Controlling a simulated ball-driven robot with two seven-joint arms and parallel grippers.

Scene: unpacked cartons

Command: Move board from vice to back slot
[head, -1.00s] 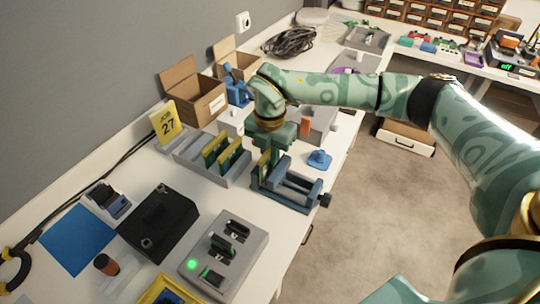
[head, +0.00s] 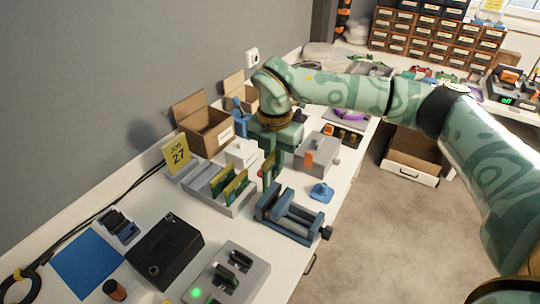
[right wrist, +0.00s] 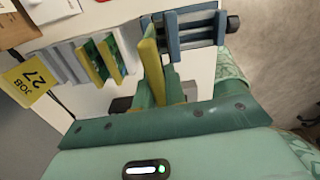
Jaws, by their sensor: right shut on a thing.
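My right gripper (head: 271,164) is shut on a green board with a yellow edge (head: 268,176). It holds the board upright, between the slotted grey rack and the vice. In the right wrist view the held board (right wrist: 149,62) shows mostly its yellow edge between the fingers. The blue-grey vice (head: 290,214) stands on the bench to the right of the rack, its jaws empty. The grey rack (head: 207,200) holds two similar boards upright (head: 237,186); both also show in the right wrist view (right wrist: 93,62). My left gripper is not in view.
A yellow JOB 27 sign (head: 177,154) stands left of the rack, with an open carton (head: 204,128) behind. A white box (head: 241,152) and a grey box with an orange part (head: 317,153) are near the gripper. A blue piece (head: 321,192) lies beyond the vice.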

